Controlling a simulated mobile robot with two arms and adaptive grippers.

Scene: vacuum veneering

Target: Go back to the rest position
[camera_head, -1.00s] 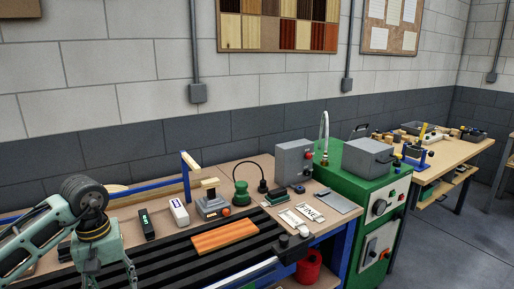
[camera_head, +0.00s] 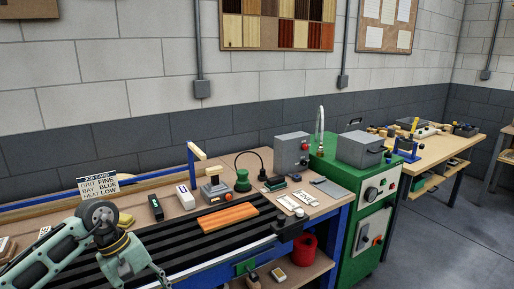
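My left arm comes in at the lower left. Its wrist shows over the black slatted bed, and the fingers run off or sit at the bottom edge, so their state is unclear; my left gripper (camera_head: 158,284) is only partly visible. My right gripper is not in view. An orange-brown wood panel (camera_head: 228,217) lies flat on the black slatted bed (camera_head: 185,243), apart from the gripper. A job card (camera_head: 98,186) stands behind my arm and reads grit fine, bay blue, heat low.
A green machine (camera_head: 345,190) stands right of the workbench (camera_head: 330,196). Behind the bed are a black device (camera_head: 156,208), a white device (camera_head: 186,197) and a green knob-like piece (camera_head: 242,181). A grey control box (camera_head: 292,153) stands near the wall. A red roll (camera_head: 302,250) sits below. Floor at right is clear.

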